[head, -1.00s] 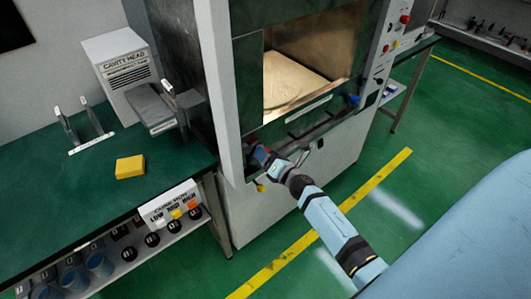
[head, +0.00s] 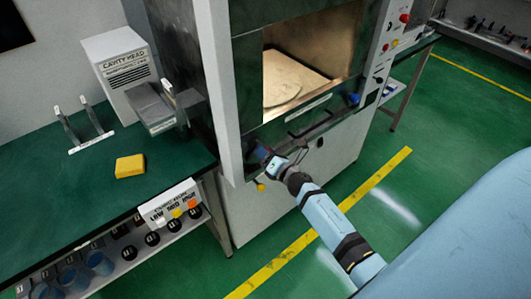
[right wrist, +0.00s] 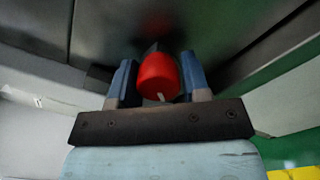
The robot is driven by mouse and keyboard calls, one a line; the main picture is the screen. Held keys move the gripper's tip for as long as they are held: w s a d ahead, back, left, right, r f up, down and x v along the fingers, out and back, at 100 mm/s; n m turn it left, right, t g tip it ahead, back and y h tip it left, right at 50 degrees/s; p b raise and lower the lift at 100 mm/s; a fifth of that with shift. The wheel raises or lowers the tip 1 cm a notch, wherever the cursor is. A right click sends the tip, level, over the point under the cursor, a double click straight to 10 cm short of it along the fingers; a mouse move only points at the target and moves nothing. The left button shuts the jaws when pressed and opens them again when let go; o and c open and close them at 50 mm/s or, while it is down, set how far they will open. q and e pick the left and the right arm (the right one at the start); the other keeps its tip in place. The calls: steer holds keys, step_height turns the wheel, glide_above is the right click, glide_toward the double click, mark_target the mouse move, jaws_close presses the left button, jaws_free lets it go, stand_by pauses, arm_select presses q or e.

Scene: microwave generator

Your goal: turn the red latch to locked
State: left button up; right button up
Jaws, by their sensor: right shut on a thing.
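The red latch (right wrist: 157,76) is a round red knob with a small pale mark on its lower edge, seen in the right wrist view. It sits on the dark front of the microwave generator cabinet. My right gripper (head: 265,155) reaches the cabinet front below the open cavity in the head view. In the right wrist view its two blue fingers (right wrist: 158,85) stand on either side of the knob and are shut on it. In the head view the gripper mostly hides the latch. My left gripper is not in view.
A blue knob (head: 354,99) is to the right. A yellow knob (head: 260,187) is just below my gripper. A green bench (head: 70,190) with a yellow block (head: 130,166) stands left.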

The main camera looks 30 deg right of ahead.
steer(key=shift+r, duration=0.1)
steer(key=m+p, duration=0.1)
steer(key=m, duration=0.3)
steer(key=m+p, duration=0.1)
steer(key=m, duration=0.3)
steer(key=shift+m, duration=0.3)
steer(key=m+p, duration=0.1)
steer(key=m, duration=0.3)
steer(key=shift+r+m+p, duration=0.1)
steer(key=shift+m+p, duration=0.2)
steer(key=shift+o, duration=0.3)
steer(key=shift+w+m+p, duration=0.1)
steer(key=shift+m+p, duration=0.5)
steer(key=shift+m, duration=1.6)
steer(key=o, duration=0.8)
